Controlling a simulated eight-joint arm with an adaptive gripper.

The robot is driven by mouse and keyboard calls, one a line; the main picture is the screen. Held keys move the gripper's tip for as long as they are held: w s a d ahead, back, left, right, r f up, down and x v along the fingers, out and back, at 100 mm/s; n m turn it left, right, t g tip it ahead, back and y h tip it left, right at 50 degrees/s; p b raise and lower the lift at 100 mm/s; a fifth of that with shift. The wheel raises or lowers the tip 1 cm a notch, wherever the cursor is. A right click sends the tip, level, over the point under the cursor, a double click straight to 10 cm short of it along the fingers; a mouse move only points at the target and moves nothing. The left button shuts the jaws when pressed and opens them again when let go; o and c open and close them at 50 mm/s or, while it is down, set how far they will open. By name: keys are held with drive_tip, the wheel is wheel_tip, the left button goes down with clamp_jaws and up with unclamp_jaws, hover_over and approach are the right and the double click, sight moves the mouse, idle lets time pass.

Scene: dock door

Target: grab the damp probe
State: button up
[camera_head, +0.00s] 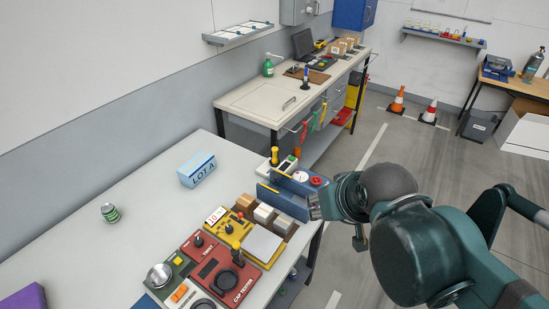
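No object carries a readable damp probe label, so I cannot tell for sure which one it is. A small upright yellow-handled tool (275,155) stands at the back corner of the near bench, beside a small green and white unit (287,166); it may be the probe. In front of it is a blue instrument case (285,200) with a white dial and a red knob. My gripper (316,207) is at the right end of this case, by the bench edge. Its fingers are small and partly hidden, so whether they are open, or touch the case, is unclear.
A second bench (255,98) stands behind. Cones (397,101) stand on the floor.

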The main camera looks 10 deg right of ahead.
drive_tip(key=w+r+n+g+p, duration=0.25)
drive_tip(key=w+r+n, duration=0.3)
drive_tip(key=w, duration=0.75)
drive_tip(key=n+g+p, duration=0.5)
drive_tip(key=n+p, duration=0.1)
drive_tip(key=n, duration=0.6)
hover_over(275, 148)
drive_tip(key=shift+t, duration=0.25)
drive_tip(key=f, duration=1.6)
drive_tip(key=shift+s+f, duration=0.2)
drive_tip(key=shift+s, duration=0.15)
drive_tip(key=shift+w+f+n, duration=0.25)
drive_tip(key=shift+f, duration=0.2)
drive_tip(key=shift+f, duration=0.1)
drive_tip(key=shift+f, duration=1.2)
